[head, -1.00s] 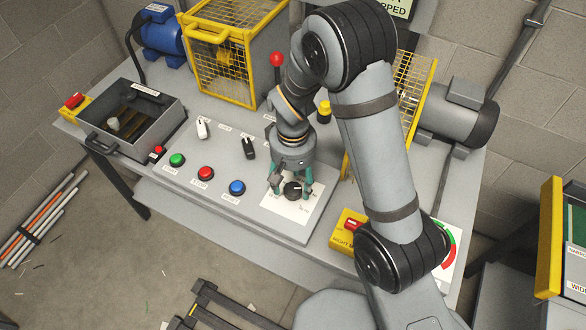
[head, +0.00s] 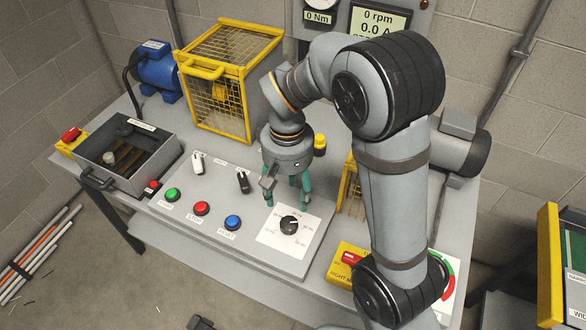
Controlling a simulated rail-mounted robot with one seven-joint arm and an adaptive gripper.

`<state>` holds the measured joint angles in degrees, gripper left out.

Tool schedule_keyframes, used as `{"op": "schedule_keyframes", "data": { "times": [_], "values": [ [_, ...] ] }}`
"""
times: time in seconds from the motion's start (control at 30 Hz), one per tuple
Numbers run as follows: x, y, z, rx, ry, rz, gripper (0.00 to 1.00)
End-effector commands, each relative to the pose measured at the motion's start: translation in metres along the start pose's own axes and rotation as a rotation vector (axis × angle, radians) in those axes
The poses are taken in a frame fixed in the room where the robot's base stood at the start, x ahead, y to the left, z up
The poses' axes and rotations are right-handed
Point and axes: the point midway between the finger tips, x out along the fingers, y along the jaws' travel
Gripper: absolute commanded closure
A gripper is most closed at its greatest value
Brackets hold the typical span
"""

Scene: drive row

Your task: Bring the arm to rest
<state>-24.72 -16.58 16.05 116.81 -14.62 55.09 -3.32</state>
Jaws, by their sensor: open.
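My gripper (head: 287,203) has teal fingers, points down and is open and empty. It hangs above the control panel (head: 190,244), just behind and left of the black rotary knob (head: 289,223) on its white dial plate. The knob stands clear of the fingers. My arm rises from the lower right, bends at the upper middle, and hides part of the bench and the right-hand yellow cage. The display (head: 378,22) at the top reads 0 rpm.
Green (head: 172,195), red (head: 201,209) and blue (head: 232,222) buttons line the panel, with white (head: 198,164) and black (head: 243,181) switches behind. A yellow cage (head: 228,80), blue motor (head: 155,70) and open grey box (head: 125,155) stand left. A yellow box (head: 345,262) sits right.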

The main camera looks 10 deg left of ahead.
Motion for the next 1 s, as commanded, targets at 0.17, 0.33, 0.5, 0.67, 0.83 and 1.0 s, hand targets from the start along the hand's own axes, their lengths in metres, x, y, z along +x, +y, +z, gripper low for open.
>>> {"op": "schedule_keyframes", "data": {
  "times": [0.17,0.33,0.5,0.67,0.83,1.0],
  "values": [
    [0.002,0.000,0.000,0.000,-0.001,0.000,0.44],
    [0.017,0.000,0.001,-0.001,-0.005,0.001,0.44],
    [0.049,0.000,0.002,0.000,-0.007,0.001,0.44],
    [0.084,0.000,0.002,0.000,-0.007,0.002,0.44],
    [0.116,0.000,0.001,0.000,-0.004,0.001,0.44],
    [0.116,0.001,0.000,-0.100,0.000,0.000,0.44]
  ]
}}
